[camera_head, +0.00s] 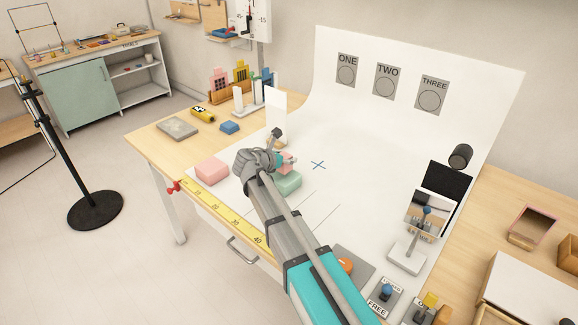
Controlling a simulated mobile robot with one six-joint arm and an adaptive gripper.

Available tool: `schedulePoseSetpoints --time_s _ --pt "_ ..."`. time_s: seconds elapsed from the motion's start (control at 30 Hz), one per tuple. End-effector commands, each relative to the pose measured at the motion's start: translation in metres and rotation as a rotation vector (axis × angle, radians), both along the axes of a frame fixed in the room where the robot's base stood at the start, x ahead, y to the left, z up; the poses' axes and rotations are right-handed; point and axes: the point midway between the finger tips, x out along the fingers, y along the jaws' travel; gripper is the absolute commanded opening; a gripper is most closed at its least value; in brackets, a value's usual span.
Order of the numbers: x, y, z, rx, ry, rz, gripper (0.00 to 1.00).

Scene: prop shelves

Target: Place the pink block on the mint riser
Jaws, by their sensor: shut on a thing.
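The mint riser (288,184) is a low rounded block on the white sheet, partly covered by my arm. My gripper (284,161) is just behind and above it, shut on the small pink block (287,156). The fingers and wrist hide much of the block. The block shows just above the riser's far side in the picture; I cannot tell whether it touches the riser.
A larger pink riser (212,170) stands left of my gripper. A white upright panel (277,117) stands close behind it. A yellow ruler (225,210) runs along the table's front edge. The sheet around the blue cross (318,165) is clear.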

Motion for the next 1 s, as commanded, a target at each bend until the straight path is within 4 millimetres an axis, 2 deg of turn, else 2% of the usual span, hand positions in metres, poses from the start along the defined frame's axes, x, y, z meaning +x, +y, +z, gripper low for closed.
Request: schedulePoseSetpoints --time_s 0.03,0.2,0.8,0.83,0.93,1.0 --pt "0.0 0.0 -0.009 -0.001 -0.001 0.0 0.18" --pt "0.0 0.0 -0.019 -0.001 -0.001 0.0 0.18" --pt "0.0 0.0 -0.024 -0.001 -0.001 0.0 0.18" --pt "-0.001 0.0 -0.023 0.0 0.0 0.0 0.82" --pt "0.0 0.0 -0.023 0.0 0.0 0.0 1.0" --pt "0.0 0.0 -0.023 0.0 0.0 0.0 1.0"
